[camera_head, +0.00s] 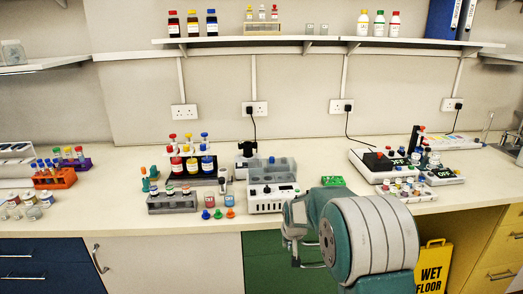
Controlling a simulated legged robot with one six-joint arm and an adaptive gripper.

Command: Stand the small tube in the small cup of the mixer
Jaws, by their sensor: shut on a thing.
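The mixer looks to be the small pale device (246,166) at the back of the bench, with a small black cup (247,148) on top. I see no tube standing in the cup. My gripper (300,246) is low in the middle of the picture, in front of the bench edge and to the right of the mixer. It is partly covered by my own arm, and its fingertips are not clear. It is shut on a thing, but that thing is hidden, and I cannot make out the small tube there.
A white box with knobs (265,201) stands in front of the mixer. To its left are a rack of coloured bottles (190,160) and a grey rack (172,203). Small coloured caps (218,214) lie near the front edge. Switched devices (385,160) fill the right; bare bench (305,165) lies between.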

